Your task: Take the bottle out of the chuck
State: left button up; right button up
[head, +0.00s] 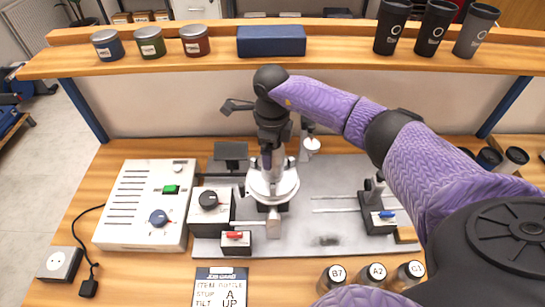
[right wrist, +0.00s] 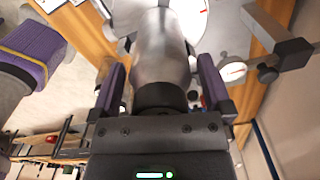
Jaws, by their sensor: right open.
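The bottle (right wrist: 163,50) is a grey metallic cylinder with a dark end (right wrist: 162,96) toward my palm, in the right wrist view. My right gripper (right wrist: 163,72) is open, with one finger on each side of it. In the head view the right gripper (head: 272,142) points down over the chuck (head: 272,186), a pale round disc on the marker's grey base plate. The gripper largely hides the bottle there. The wrist view also shows part of the pale disc (right wrist: 205,22) beyond the bottle. My left gripper is not in view.
A control box (head: 140,205) with a green switch stands left. A red-handled block (head: 236,242) and blue-handled block (head: 380,212) flank the chuck. Several labelled bottles (head: 372,276) and a sign (head: 220,287) are at the front edge. A shelf (head: 340,60) with tins and cups spans the back.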

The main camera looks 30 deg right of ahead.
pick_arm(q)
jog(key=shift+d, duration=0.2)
pick_arm(e)
jog(key=shift+f, duration=0.1)
jog(key=c, duration=1.2)
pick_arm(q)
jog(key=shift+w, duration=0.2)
